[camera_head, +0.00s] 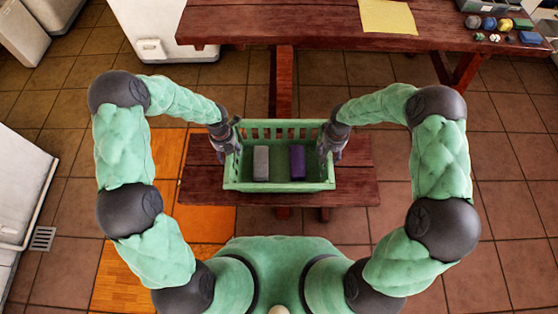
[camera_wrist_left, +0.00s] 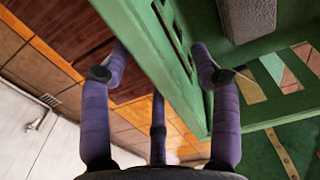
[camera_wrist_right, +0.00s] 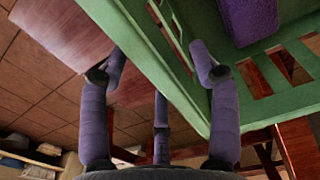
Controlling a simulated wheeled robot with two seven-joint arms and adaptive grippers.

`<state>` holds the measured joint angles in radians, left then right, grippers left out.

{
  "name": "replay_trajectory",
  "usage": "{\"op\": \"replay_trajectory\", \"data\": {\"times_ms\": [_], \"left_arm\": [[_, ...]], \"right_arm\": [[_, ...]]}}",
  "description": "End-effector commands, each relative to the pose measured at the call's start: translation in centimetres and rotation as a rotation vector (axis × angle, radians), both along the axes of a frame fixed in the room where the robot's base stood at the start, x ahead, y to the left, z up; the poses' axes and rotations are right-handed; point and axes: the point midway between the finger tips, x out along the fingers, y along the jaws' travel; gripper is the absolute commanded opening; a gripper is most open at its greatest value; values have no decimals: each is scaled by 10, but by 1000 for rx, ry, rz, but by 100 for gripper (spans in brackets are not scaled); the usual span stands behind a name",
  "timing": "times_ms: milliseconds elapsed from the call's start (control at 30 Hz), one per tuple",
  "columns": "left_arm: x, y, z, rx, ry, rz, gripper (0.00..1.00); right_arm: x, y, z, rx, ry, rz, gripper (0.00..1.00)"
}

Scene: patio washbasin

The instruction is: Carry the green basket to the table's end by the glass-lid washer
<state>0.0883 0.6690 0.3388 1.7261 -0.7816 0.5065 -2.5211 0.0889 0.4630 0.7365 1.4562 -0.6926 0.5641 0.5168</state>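The green basket (camera_head: 280,187) is upright over the low wooden bench (camera_head: 355,185); I cannot tell whether it touches it. It holds a grey block (camera_head: 261,161) and a purple block (camera_head: 297,162). My left gripper (camera_head: 228,143) is at its left wall, with fingers on both sides of the wall in the left wrist view (camera_wrist_left: 160,60). My right gripper (camera_head: 330,143) straddles the right wall the same way, also in the right wrist view (camera_wrist_right: 160,60). Both look closed on the walls. The wooden table (camera_head: 300,22) stands ahead. No glass lid is clearly visible.
A yellow cloth (camera_head: 388,16) lies on the table, and several small items (camera_head: 500,28) stand at its right end. A white appliance (camera_head: 150,22) is by the table's left end. Another white unit (camera_head: 18,200) stands at the left. Tiled floor is free at the right.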

Motion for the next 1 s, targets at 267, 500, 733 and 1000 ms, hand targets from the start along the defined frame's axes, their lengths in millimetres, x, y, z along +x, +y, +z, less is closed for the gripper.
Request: {"op": "replay_trajectory", "data": {"times_ms": [267, 500, 733, 1000], "left_arm": [[0, 0, 0, 0, 0, 0, 0], [0, 0, 1, 1, -1, 0, 0], [0, 0, 8, 1, -1, 0, 0], [1, 0, 29, 1, -1, 0, 0]], "right_arm": [[0, 0, 0, 0, 0, 0, 0], [0, 0, 1, -1, 0, 0, 0], [0, 0, 8, -1, 0, 0, 0], [0, 0, 28, -1, -1, 0, 0]]}}
